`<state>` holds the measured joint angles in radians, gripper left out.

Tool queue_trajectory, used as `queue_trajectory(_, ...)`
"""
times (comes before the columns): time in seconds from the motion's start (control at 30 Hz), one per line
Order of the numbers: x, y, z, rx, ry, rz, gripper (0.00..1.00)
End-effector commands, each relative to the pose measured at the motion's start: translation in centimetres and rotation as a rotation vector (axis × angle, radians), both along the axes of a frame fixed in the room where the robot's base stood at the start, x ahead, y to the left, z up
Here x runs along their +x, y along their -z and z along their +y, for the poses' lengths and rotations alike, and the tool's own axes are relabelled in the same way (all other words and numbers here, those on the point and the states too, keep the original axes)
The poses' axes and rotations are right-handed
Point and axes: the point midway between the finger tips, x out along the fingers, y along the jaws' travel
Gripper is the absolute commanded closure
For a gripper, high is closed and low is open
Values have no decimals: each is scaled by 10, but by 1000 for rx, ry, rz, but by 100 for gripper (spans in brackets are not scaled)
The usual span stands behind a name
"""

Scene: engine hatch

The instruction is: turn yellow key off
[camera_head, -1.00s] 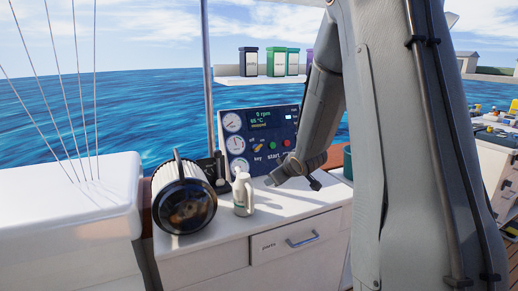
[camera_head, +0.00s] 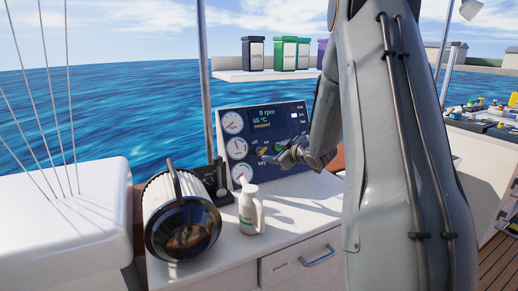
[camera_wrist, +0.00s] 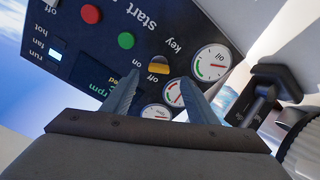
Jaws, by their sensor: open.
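The yellow key (camera_head: 262,150) is on the dark engine panel, low and left of centre. In the wrist view the yellow key (camera_wrist: 159,67) shows beyond and between my fingertips, near the "on" and "off" labels. I cannot tell which label it points at. My gripper (camera_head: 282,157) is in front of the panel, just right of the key in the head view. In the wrist view my gripper (camera_wrist: 159,78) has its two fingers apart, with nothing between them. I cannot tell whether a finger touches the panel.
The panel has a green button (camera_wrist: 126,40), a red button (camera_wrist: 90,14), round gauges (camera_head: 236,147) and a display (camera_head: 264,119) reading 0 rpm and stopped.

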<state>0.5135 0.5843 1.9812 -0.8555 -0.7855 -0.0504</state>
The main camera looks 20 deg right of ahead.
Motion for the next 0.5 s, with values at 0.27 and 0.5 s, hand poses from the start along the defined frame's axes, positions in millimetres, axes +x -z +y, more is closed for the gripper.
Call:
queue_trajectory(0.27, 21, 9, 0, 1, 3, 2, 47)
queue_trajectory(0.5, 55, 21, 2, 0, 3, 2, 47)
